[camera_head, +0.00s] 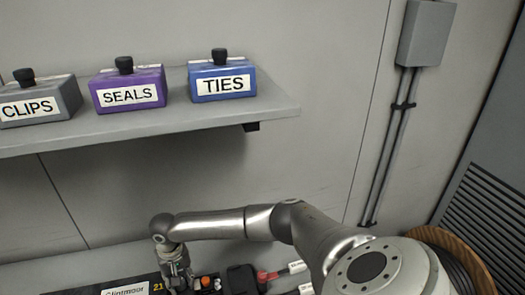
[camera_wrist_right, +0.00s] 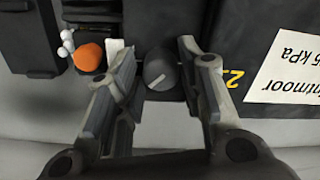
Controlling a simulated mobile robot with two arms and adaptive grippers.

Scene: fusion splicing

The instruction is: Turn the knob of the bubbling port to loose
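In the right wrist view, a round dark grey knob (camera_wrist_right: 160,72) with a pale pointer line sits on a black unit (camera_wrist_right: 148,22). My right gripper (camera_wrist_right: 157,52) is open, with one finger on each side of this knob. Whether either finger touches it, I cannot tell. In the head view my right gripper (camera_head: 176,276) reaches down over the same unit at the bottom edge, and it hides the knob there. No label naming the bubbling port can be read. My left gripper is not in view.
An orange part (camera_wrist_right: 89,57) with white beads beside it lies left of the fingers. A white label (camera_wrist_right: 288,62) is on the right. In the head view, a shelf (camera_head: 150,126) above holds boxes for clips, seals and ties (camera_head: 223,82).

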